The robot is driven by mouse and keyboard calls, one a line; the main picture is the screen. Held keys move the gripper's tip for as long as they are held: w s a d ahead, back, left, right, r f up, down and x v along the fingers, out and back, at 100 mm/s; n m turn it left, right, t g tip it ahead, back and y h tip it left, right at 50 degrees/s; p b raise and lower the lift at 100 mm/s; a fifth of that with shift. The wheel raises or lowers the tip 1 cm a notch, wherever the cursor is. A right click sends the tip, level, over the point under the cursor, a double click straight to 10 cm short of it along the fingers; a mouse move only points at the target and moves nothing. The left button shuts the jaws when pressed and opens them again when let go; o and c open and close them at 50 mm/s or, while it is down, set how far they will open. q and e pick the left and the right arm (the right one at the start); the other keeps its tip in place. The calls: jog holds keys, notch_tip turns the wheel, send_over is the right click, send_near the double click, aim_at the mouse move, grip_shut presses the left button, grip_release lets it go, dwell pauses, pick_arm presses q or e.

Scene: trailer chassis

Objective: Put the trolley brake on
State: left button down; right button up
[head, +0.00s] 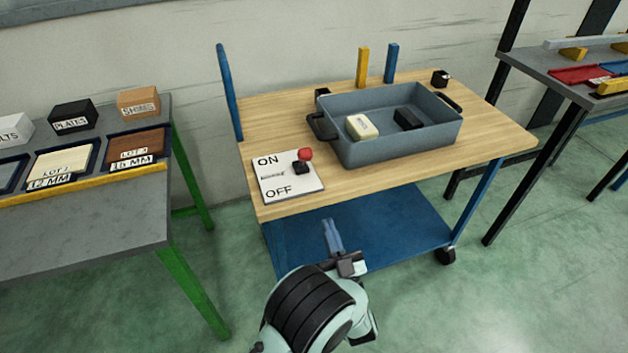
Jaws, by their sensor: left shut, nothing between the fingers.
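The trolley (375,185) has a wooden top, blue posts and a blue lower shelf. A white brake plate (306,186) marked ON and OFF lies at the left front of its top. A red knob (305,154) with a black block (300,168) under it stands at the plate's right side, level with the ON end. My left gripper (331,235) is shut and empty. It shows in front of the lower shelf, below the top's front edge and apart from the knob. My right gripper is not in view.
A grey tray (400,145) with a cream block (361,127) and a black block (407,119) stands on the trolley top. A grey table (90,225) with labelled boxes is at left. Another bench (560,75) is at right. Green floor (500,300) is clear in front.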

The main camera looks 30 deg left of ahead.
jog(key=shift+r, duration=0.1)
pick_arm(q)
send_near(308, 159)
jog(key=x, duration=0.6)
jog(key=shift+w+a+r, duration=0.1)
jog(key=shift+w+a, duration=0.15)
jog(key=shift+a, duration=0.1)
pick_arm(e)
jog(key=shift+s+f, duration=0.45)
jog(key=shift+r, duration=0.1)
